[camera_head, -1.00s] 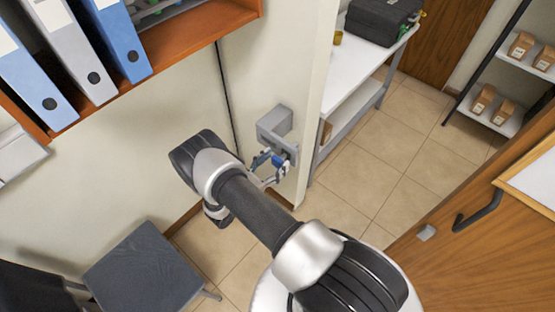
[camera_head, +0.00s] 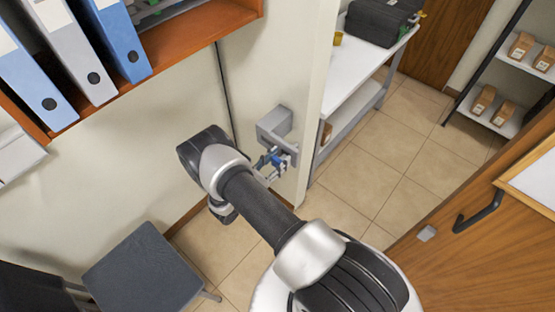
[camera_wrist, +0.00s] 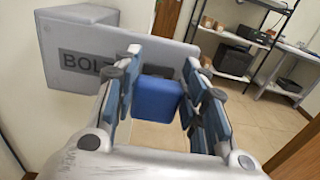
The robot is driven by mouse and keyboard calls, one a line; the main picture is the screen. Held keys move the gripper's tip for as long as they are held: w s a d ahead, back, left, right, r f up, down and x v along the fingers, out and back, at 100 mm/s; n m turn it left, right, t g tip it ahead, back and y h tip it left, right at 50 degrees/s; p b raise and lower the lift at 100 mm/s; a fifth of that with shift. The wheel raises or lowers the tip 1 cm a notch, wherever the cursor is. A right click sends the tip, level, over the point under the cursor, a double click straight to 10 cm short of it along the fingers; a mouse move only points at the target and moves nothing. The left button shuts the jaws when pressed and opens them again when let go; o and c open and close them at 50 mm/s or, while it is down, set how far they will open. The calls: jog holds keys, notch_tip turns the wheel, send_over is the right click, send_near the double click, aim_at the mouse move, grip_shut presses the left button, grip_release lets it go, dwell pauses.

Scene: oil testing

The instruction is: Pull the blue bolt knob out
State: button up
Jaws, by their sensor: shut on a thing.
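The blue bolt knob (camera_wrist: 157,98) sits between my fingers in the wrist view, in front of a grey bracket. The grey bolt housing (camera_wrist: 85,55), marked "BOL" with the rest hidden by a finger, is fixed to the wall. It also shows in the head view (camera_head: 275,123). My gripper (camera_wrist: 160,92) is shut on the knob, with finger pads on its left and right sides. In the head view my gripper (camera_head: 276,160) is at the housing's lower right, and the knob is small and partly covered by the fingers there.
A wooden shelf (camera_head: 200,42) with binders hangs upper left. A dark stool (camera_head: 150,270) stands lower left. A white workbench (camera_head: 345,80) stands beyond the wall edge. A wooden door (camera_head: 470,225) with a dark handle is at right. Open tiled floor lies between.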

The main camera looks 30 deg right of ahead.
grip_shut()
jog(key=shift+b+v, duration=0.35)
jog(key=shift+v, duration=1.05)
jog(key=o, duration=0.8)
grip_release()
jog(key=shift+a, duration=0.1)
jog(key=v, duration=1.2)
